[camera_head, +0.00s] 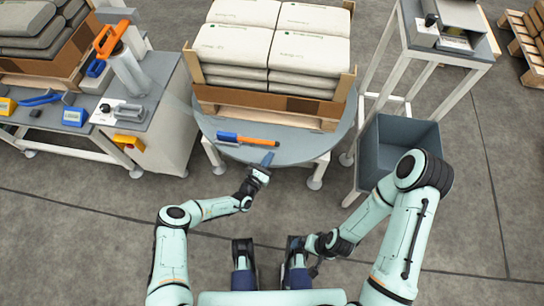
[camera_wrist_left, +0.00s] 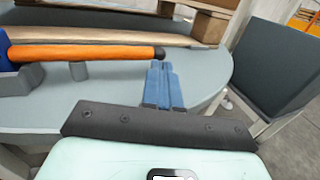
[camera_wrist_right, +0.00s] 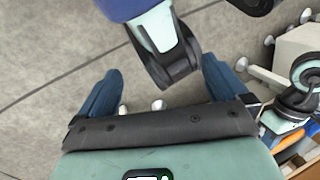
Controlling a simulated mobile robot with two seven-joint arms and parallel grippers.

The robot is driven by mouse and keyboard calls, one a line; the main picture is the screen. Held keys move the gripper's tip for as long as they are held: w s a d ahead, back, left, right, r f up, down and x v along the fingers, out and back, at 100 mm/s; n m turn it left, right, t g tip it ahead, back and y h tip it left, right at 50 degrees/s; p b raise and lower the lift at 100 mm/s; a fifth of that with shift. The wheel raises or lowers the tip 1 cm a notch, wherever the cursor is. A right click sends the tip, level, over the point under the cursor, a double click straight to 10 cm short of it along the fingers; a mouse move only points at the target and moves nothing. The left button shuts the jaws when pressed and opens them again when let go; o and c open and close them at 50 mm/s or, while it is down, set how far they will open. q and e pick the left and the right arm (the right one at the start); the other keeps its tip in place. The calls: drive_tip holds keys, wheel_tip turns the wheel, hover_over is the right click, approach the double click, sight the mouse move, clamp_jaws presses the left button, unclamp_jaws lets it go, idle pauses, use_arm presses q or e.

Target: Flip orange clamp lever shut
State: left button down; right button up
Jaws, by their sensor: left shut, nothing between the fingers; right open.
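The orange clamp lever (camera_head: 258,141) has a blue hinge end at left and lies nearly level along the front of the round grey table (camera_head: 215,125). In the left wrist view the orange lever (camera_wrist_left: 85,54) runs from the left edge to a dark tip near the middle. My left gripper (camera_head: 268,158) is shut and empty, just in front of the lever's right end. Its blue fingertips (camera_wrist_left: 157,65) appear close to the tip; I cannot tell whether they touch. My right gripper (camera_wrist_right: 162,65) is open and empty, low beside my base, away from the table.
Pale sacks (camera_head: 231,45) stand in a wooden-cornered crate on the table behind the lever. A grey bin (camera_head: 400,135) stands at right under a white stand. At left, a workbench (camera_head: 170,110) carries another orange handle (camera_head: 110,38) on a post. The floor in front is clear.

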use_arm(q)
drive_tip(key=s+a+p, duration=0.2)
drive_tip(key=s+p, duration=0.1)
drive_tip(key=s, duration=0.8)
use_arm(e)
drive_tip(key=shift+g, duration=0.4)
drive_tip(key=s+r, duration=0.3)
drive_tip(key=shift+a, duration=0.1)
